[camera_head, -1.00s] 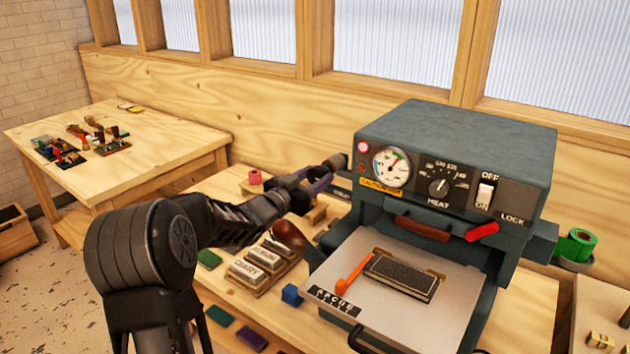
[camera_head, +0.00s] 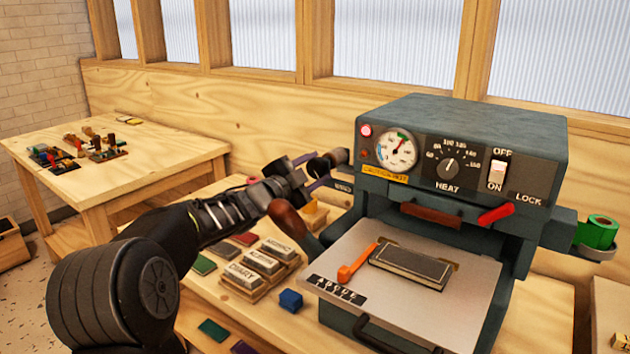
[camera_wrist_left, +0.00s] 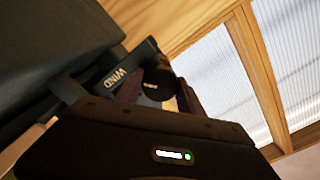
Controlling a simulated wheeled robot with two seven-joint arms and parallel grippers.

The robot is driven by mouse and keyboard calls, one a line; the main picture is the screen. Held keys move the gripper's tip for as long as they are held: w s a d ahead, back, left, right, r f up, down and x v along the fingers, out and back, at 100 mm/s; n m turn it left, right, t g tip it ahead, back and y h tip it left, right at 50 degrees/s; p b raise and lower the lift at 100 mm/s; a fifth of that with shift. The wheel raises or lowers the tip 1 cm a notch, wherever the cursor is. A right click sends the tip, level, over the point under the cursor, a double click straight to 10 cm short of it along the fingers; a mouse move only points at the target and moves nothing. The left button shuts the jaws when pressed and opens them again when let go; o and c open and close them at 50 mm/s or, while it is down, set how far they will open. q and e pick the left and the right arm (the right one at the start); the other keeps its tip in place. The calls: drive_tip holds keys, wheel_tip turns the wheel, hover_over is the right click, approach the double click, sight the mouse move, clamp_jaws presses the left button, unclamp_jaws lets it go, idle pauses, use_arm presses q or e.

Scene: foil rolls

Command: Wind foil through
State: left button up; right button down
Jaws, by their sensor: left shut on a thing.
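The dark teal foil press (camera_head: 460,125) stands on the bench. A dark round winding knob (camera_head: 331,160) sticks out from its left side, near a WIND label. My left gripper (camera_head: 318,172) reaches in from the left and is shut on the knob. In the left wrist view, the knob (camera_wrist_left: 158,84) sits between the two fingers, and the WIND label (camera_wrist_left: 121,76) is beside it. A green foil roll (camera_head: 597,232) is on the press's right side. The foil's path inside the press is hidden. My right gripper is in neither view.
The press's pale tray (camera_head: 455,295) extends forward, bearing a dark plate (camera_head: 410,265) and an orange piece (camera_head: 357,262). A wooden rack of label blocks (camera_head: 258,272) and a blue cube (camera_head: 290,299) lie left of it. A side table (camera_head: 150,165) stands back left.

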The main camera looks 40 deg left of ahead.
use_arm(q)
drive_tip(key=m+b, duration=0.3)
drive_tip(key=m, duration=0.1)
drive_tip(key=shift+f, duration=0.2)
drive_tip(key=shift+r+m+b, duration=0.1)
drive_tip(key=shift+m+b, duration=0.35)
drive_tip(key=shift+m, duration=0.85)
drive_tip(key=o, duration=1.4)
drive_tip(key=shift+s, duration=0.1)
drive_tip(key=shift+s+d, duration=0.15)
drive_tip(key=shift+s, duration=3.7)
drive_tip(key=shift+c, duration=0.4)
